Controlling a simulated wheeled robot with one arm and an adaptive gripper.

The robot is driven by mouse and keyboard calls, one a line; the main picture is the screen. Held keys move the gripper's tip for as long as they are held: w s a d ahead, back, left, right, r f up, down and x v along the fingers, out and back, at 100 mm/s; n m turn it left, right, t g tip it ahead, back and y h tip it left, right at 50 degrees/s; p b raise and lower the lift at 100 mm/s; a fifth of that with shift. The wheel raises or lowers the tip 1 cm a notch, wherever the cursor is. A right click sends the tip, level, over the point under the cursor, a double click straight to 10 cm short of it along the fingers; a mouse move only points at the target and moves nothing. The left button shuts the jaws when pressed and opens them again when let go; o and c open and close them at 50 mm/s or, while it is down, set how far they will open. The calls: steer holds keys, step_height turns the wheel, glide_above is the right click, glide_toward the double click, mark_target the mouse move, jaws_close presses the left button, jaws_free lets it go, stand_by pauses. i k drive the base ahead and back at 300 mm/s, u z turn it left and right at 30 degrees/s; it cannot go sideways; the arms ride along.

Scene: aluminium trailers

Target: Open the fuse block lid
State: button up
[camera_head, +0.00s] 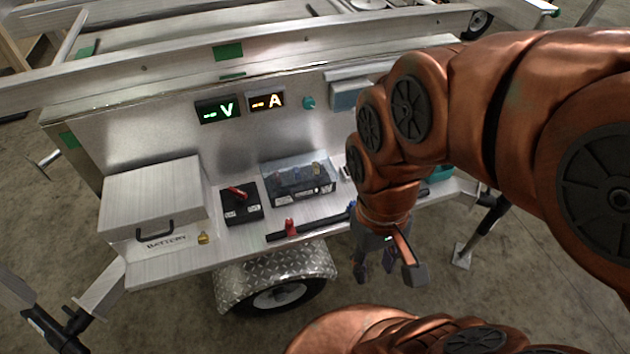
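The fuse block (312,192) is a black box with a clear bluish lid (284,172) and coloured fuses showing through it. It sits on the trailer's metal shelf, in the middle of the view. The lid appears down over the fuses. My gripper (388,272) hangs to the right of and nearer than the fuse block, in front of the shelf's front edge. Its fingers are spread apart with nothing between them.
A black switch with a red lever (241,203) stands left of the fuse block. A metal battery box (152,196) with a handle and a brass padlock (203,238) is further left. A black bar with a red clip (290,228) lies along the front edge. Lit displays (217,109) are behind.

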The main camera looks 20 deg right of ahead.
mark_target(290, 192)
steer(key=z, duration=1.8)
steer(key=k, duration=0.95)
steer(key=u, duration=2.45)
